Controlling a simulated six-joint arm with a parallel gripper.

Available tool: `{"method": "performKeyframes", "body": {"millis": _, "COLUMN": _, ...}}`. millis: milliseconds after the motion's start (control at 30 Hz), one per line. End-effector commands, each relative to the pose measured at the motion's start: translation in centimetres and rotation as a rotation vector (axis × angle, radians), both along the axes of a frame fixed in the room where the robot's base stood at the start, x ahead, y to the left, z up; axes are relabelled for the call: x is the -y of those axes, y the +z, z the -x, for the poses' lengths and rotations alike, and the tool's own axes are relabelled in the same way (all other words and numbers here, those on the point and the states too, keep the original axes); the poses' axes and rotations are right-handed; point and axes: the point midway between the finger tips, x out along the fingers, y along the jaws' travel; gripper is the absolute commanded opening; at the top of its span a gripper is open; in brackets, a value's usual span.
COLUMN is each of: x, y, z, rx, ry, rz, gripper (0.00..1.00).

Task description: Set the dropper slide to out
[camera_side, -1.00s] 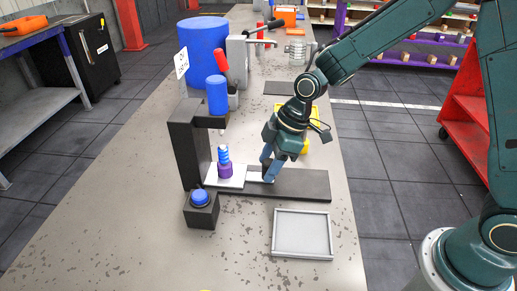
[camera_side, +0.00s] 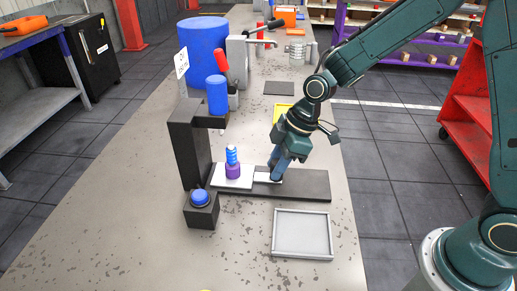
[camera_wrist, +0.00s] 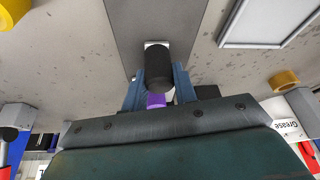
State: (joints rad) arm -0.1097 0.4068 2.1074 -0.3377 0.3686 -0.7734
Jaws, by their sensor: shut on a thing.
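The dropper is a black stand (camera_side: 187,150) with a blue cylinder (camera_side: 217,95) held over a long dark base rail (camera_side: 305,187). Its white slide (camera_side: 231,184) lies on the rail, its plate near the stand and a narrower strip running right. A purple and blue stacked part (camera_side: 232,165) stands upright on the plate; a bit of purple shows in the wrist view (camera_wrist: 155,100). My gripper (camera_side: 277,176) is shut on the slide's black knob (camera_wrist: 158,62), whose blue fingers flank it in the wrist view. The fingers hide the knob in the side view.
A blue button on a black box (camera_side: 200,209) stands in front of the stand. A grey tray (camera_side: 302,257) lies front right. A yellow object (camera_side: 283,110) is behind my gripper. A big blue drum (camera_side: 203,45) and a grey press stand farther back.

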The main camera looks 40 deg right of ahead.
Motion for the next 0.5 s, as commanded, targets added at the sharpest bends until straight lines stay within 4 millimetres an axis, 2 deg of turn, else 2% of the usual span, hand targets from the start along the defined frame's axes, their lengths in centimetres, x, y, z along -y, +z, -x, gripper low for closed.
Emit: {"method": "performKeyframes", "body": {"millis": 500, "x": 6.5, "y": 0.1, "z": 6.1, "rx": 0.004, "ry": -0.006, "rz": 0.001, "gripper": 0.0}}
